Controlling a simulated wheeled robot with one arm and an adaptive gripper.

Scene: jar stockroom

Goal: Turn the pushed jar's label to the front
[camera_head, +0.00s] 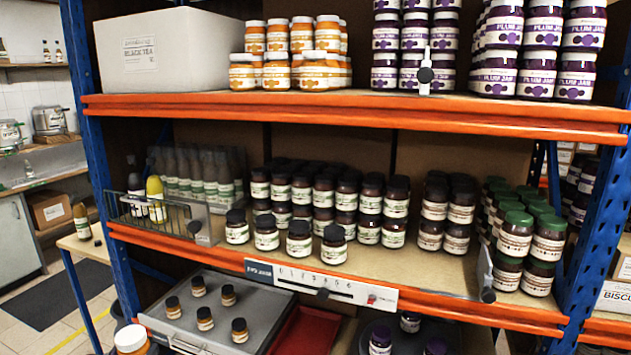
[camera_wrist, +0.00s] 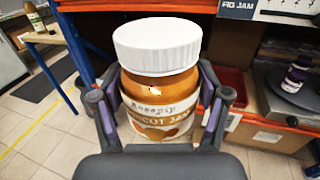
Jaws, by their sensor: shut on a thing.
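My gripper (camera_wrist: 163,110) is shut on a large apricot jam jar (camera_wrist: 160,82) with a white lid and orange contents. One finger presses on each side, and the jar looks upright. Part of its label (camera_wrist: 165,117), with lettering and orange fruit, faces the wrist camera. In the head view the jar's top (camera_head: 131,338) shows at the bottom left edge, below the shelf; the gripper is not seen there. On the middle shelf, several dark-lidded jars (camera_head: 300,238) stand in a front row with labels outward. I cannot tell which jar is the pushed one.
An orange-edged shelf (camera_head: 440,300) carries a FIG JAM strip (camera_head: 320,283). Below it are a grey tray (camera_head: 175,338) with several small jars, a red tray (camera_head: 305,330) and a dark round stand (camera_wrist: 290,92). A wire basket (camera_head: 150,212) is at left. Tiled floor (camera_wrist: 25,125) lies open at left.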

